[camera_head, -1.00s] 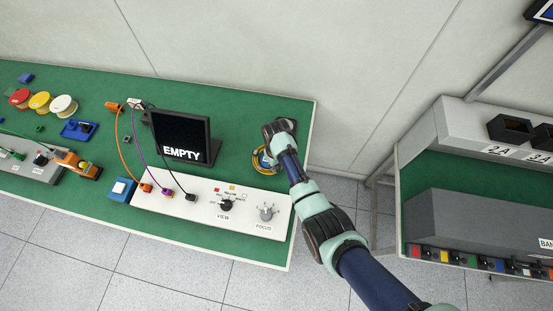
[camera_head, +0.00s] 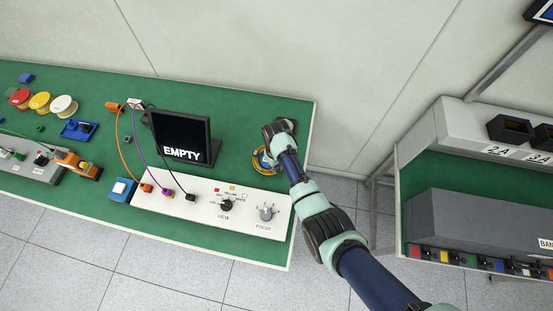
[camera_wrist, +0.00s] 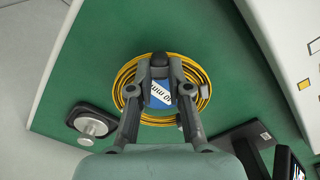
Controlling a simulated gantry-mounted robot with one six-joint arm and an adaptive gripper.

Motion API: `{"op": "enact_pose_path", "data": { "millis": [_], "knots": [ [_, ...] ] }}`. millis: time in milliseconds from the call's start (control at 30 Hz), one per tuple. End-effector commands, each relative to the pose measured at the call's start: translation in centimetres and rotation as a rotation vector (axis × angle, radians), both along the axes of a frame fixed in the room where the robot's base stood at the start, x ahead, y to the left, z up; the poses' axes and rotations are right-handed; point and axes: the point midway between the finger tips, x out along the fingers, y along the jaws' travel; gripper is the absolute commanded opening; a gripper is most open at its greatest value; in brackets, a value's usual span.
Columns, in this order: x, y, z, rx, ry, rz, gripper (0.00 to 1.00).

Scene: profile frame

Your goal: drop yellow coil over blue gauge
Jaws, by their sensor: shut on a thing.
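The yellow coil (camera_wrist: 200,80) is a flat ring of several turns. In the wrist view it encircles the blue gauge (camera_wrist: 160,95), which shows a white label inside the ring. My gripper (camera_wrist: 158,66) is shut on the far side of the coil, its fingers partly covering the gauge. In the head view the coil (camera_head: 256,160) shows beside my gripper (camera_head: 268,158), near the bench's right end. My wrist hides much of the coil and gauge there. I cannot tell whether the coil touches the bench.
A dark pad with a metal knob (camera_wrist: 92,125) lies near the coil. A black screen reading EMPTY (camera_head: 182,137) stands to the left. A white control panel (camera_head: 210,203) lies in front.

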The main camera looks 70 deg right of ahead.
Motion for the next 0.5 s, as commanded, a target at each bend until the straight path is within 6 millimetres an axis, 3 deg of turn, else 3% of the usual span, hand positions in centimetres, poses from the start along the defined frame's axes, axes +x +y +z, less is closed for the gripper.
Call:
{"op": "enact_pose_path", "data": {
  "millis": [500],
  "knots": [
    [0.01, -0.01, -0.83, 0.0, 0.0, 0.0, 0.0]
  ]
}}
